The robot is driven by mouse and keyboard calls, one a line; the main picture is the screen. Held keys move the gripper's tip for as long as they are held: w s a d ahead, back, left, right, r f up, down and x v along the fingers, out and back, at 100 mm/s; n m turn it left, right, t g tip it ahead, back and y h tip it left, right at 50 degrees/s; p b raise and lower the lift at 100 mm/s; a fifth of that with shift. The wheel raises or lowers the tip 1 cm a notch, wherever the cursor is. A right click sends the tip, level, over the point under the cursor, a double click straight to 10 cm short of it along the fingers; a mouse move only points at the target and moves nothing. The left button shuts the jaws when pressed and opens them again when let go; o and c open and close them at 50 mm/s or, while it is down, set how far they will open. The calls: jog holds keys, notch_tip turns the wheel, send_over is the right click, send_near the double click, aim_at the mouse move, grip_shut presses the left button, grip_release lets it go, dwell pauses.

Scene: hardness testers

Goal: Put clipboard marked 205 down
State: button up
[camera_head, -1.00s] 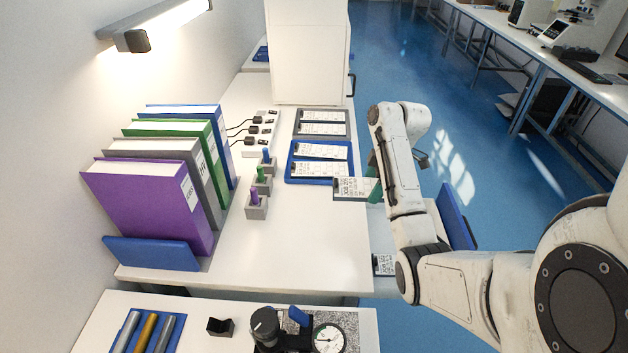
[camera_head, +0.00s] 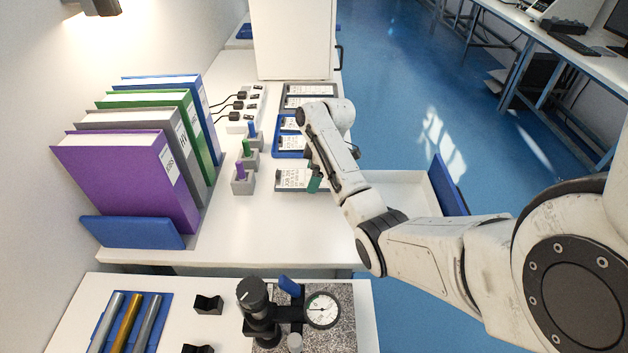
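A clipboard (camera_head: 293,179) with a white printed sheet is over the white bench, in front of the blue tray (camera_head: 278,152). Its number is too small to read. My gripper (camera_head: 314,184) is at the clipboard's right edge and appears shut on it; a green part shows there, and the rest is hidden behind my arm. I cannot tell whether the clipboard touches the bench. The blue tray holds other clipboards, partly covered by my arm. A grey tray (camera_head: 282,107) behind it also holds clipboards.
Coloured binders (camera_head: 120,180) stand at the left. Small grey holders (camera_head: 243,184) with coloured pens stand left of the clipboard. An open drawer (camera_head: 447,185) with a blue front juts out at right. Bare bench lies in front of the clipboard. A dial gauge (camera_head: 321,310) sits nearer.

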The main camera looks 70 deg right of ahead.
jog(key=shift+f, duration=1.35)
jog(key=shift+f, duration=0.2)
jog(key=o, duration=0.9)
jog(key=shift+s, duration=0.1)
jog(key=shift+o, duration=0.2)
jog(key=shift+r, duration=0.1)
jog(key=v, duration=1.2)
jog(key=shift+r, duration=0.1)
